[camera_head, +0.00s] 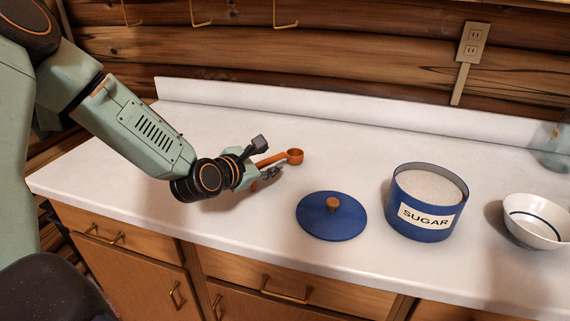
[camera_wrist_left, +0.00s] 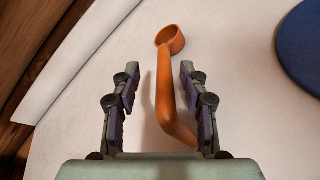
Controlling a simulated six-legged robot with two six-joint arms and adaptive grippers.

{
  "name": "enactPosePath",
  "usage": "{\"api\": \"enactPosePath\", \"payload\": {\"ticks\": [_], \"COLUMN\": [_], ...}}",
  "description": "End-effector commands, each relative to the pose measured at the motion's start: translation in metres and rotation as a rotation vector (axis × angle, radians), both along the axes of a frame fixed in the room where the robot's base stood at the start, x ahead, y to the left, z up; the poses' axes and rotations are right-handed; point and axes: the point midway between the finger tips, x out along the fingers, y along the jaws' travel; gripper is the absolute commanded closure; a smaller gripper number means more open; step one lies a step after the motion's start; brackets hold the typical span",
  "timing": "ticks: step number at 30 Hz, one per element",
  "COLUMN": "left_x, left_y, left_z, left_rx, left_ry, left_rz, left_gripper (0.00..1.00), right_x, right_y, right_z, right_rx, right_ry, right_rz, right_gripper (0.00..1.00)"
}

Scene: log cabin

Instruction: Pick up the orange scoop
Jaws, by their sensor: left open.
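The orange scoop (camera_head: 294,156) lies on the white counter in the head view, its small round cup pointing away to the right. My left gripper (camera_head: 268,163) is low over the counter at the scoop's handle and partly hides it. In the left wrist view the scoop (camera_wrist_left: 164,92) runs lengthwise between the two fingers of my left gripper (camera_wrist_left: 157,82). The fingers are open, with a gap on each side of the handle. The cup lies beyond the fingertips. My right gripper is not in view.
A blue lid (camera_head: 330,222) with a wooden knob lies right of the scoop. A blue sugar canister (camera_head: 420,232) stands beyond it, then a white bowl (camera_head: 532,228). The log wall and backsplash (camera_head: 330,108) bound the back. The counter behind the scoop is clear.

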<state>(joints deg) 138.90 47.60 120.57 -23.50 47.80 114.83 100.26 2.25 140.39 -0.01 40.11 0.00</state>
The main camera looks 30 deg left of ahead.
Motion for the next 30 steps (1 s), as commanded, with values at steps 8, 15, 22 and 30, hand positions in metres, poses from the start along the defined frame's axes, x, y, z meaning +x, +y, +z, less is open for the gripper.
{"api": "enactPosePath", "payload": {"ticks": [8,15,22,30], "left_x": [0.025,0.027,0.027,0.027], "left_y": [-0.002,-0.002,-0.002,-0.002], "left_z": [-0.010,-0.009,-0.009,-0.009], "left_rx": [0.004,0.000,0.000,0.000], "left_ry": [0.000,0.000,0.000,0.000], "left_rz": [-0.004,-0.001,-0.001,-0.001], "left_gripper": [0.56,0.56,0.69,0.92], "right_x": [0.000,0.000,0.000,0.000], "right_y": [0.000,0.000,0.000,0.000], "right_z": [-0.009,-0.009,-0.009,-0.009], "right_rx": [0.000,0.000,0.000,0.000], "right_ry": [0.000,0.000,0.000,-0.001], "right_rz": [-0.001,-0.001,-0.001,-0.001], "right_gripper": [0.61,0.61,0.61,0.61]}}
